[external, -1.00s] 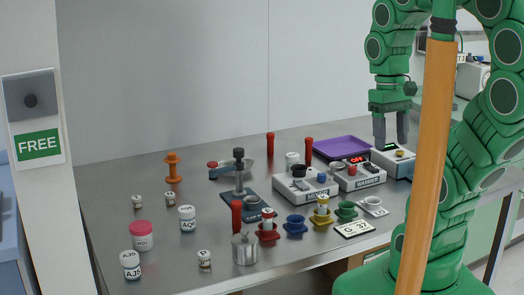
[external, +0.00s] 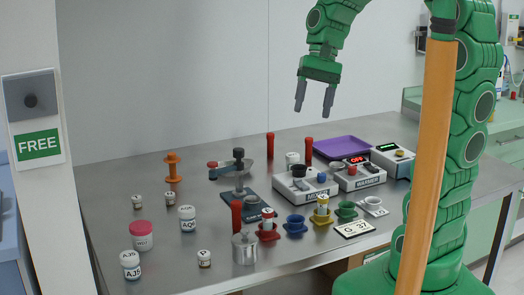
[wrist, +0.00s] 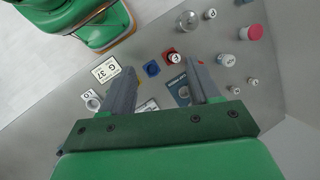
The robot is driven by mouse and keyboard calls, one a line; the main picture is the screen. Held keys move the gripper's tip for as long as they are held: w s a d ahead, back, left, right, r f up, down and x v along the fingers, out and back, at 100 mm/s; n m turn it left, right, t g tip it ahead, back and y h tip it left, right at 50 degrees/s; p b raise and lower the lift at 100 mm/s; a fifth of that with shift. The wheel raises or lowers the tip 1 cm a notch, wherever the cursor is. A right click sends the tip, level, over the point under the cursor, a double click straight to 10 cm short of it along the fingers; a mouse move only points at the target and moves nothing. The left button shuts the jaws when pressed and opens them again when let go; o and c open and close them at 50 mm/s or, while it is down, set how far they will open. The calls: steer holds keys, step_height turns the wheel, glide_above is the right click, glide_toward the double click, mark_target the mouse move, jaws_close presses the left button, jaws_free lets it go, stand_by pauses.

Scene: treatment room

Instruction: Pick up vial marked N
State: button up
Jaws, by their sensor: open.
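Several small white-capped vials are in view, and I cannot read an N on any of them. In the external view, small vials stand on the table at the left (external: 137,202), beside it (external: 170,198), and at the front (external: 204,258).
Larger jars (external: 188,219) and a red-lidded jar (external: 141,235) stand at the left. A metal pot (external: 244,249), blue holder (external: 295,226) and green holder (external: 346,210) are near the front. The warmer (external: 360,178), purple tray (external: 342,148) and red posts (external: 270,146) stand farther back.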

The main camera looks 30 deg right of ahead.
steer(key=w+a+f+m+g+y, duration=0.1)
steer(key=w+a+m+y, duration=0.25)
steer(key=w+a, duration=0.6)
steer(key=w+a+f+m+y, duration=0.2)
steer(key=w+a+m+y, duration=0.15)
steer(key=w, duration=1.15)
steer(key=w+a+f+m+g+y, duration=0.15)
steer(key=w+a+m, duration=0.4)
steer(key=w, duration=0.75)
steer(key=n, duration=0.2)
glide_toward(170, 193)
steer(key=shift+s+a+f+t+y, duration=0.25)
steer(key=shift+s+a, duration=0.1)
steer(key=shift+a, duration=0.15)
steer(key=shift+s+a+f+t+y, duration=0.1)
steer(key=shift+s+a+f+t, duration=0.15)
steer(key=shift+a, duration=0.3)
steer(key=shift+s+x, duration=0.15)
steer(key=shift+x, duration=1.8)
steer(key=shift+s+x, duration=0.1)
steer(key=shift+x, duration=1.85)
steer(key=shift+d+f, duration=0.1)
steer(key=shift+d, duration=0.05)
steer(key=c, duration=1)
